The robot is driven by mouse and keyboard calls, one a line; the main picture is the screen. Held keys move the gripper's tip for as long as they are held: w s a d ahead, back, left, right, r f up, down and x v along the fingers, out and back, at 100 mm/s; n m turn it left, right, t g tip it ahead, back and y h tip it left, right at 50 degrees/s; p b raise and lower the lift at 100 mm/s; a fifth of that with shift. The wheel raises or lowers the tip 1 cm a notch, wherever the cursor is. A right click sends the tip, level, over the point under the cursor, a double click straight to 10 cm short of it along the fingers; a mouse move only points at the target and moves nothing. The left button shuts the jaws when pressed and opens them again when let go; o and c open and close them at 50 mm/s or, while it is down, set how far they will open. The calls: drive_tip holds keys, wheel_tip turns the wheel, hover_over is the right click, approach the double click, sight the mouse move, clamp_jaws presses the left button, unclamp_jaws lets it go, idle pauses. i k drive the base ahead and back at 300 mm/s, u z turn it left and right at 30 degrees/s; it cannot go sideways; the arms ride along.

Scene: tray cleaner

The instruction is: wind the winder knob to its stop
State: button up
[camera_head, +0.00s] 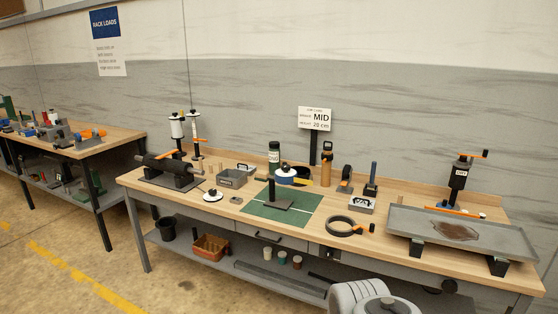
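I cannot tell for sure which part is the winder knob. A black upright device with an orange crank arm (471,157) on top stands at the right of the workbench, behind a grey tray. Its small dark knob shows at the crank's end. A black roller unit (170,167) with an orange lever (167,155) sits at the bench's left end. The crank's turn position relative to any stop cannot be read. My gripper is not in view; only a pale, rounded part of my own arm shows at the bottom edge, in front of the bench.
The grey tray (410,224) holds a brown stain and rests on black blocks. A black ring clamp (342,226), a green mat (258,213) with a black stand, and several bottles and tools occupy the bench. A sign reading MID (314,118) stands behind. Floor is clear at left front.

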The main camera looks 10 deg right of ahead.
sight(285, 167)
drive_tip(key=u, duration=0.5)
drive_tip(key=i, duration=2.15)
drive_tip(key=u, duration=0.45)
